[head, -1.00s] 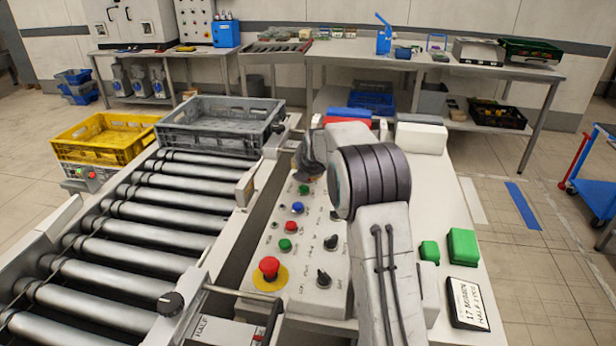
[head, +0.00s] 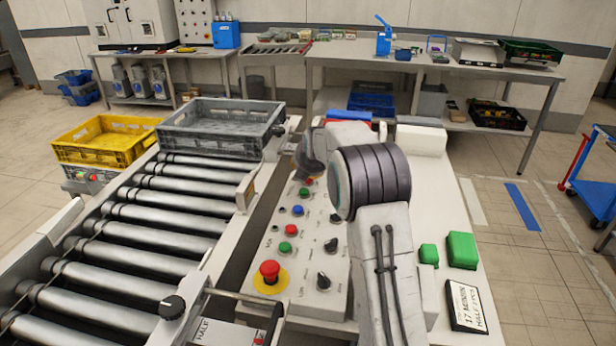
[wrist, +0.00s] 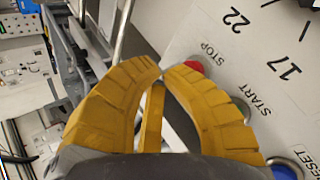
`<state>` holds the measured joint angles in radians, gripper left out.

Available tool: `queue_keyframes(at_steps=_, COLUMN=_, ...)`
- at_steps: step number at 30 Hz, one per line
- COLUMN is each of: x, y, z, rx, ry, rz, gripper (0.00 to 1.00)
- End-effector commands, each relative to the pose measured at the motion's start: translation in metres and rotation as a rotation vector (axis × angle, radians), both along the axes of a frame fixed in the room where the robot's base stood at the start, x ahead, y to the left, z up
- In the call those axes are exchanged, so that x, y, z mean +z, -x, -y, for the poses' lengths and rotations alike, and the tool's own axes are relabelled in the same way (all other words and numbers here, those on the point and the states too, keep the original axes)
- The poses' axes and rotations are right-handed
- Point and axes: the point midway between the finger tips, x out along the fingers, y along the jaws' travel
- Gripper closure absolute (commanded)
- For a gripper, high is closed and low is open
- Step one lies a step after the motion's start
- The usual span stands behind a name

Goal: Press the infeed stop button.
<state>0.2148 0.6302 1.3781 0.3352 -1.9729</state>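My gripper (wrist: 162,72) has yellow padded fingers whose tips meet with nothing seen between them. In the wrist view, a red button (wrist: 195,66) marked STOP sits just right of the fingertips and is partly covered by one; contact cannot be told. Below it are a START button (wrist: 242,108), mostly hidden, and a blue RESET button (wrist: 284,171). In the head view, my wrist hides the fingers over the far end of the sloped control panel (head: 312,268). A red button (head: 308,181) shows just below it. The word infeed is not readable.
Nearer on the panel are another red button (head: 291,230), a green button (head: 285,247), black knobs and a red emergency stop (head: 269,270) on yellow. The roller conveyor (head: 150,220) with a grey crate (head: 220,143) lies left. Green blocks (head: 461,250) sit right.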

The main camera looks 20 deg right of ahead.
Motion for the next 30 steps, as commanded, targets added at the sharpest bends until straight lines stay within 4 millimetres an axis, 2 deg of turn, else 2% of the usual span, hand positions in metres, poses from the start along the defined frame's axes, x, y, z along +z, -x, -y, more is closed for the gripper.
queue_keyframes(at_steps=16, x=0.007, y=0.000, z=0.000, rx=0.000, ry=0.001, rz=0.002, gripper=1.00)
queue_keyframes(at_steps=30, x=0.046, y=0.000, z=0.000, rx=0.000, ry=0.000, rz=0.003, gripper=1.00)
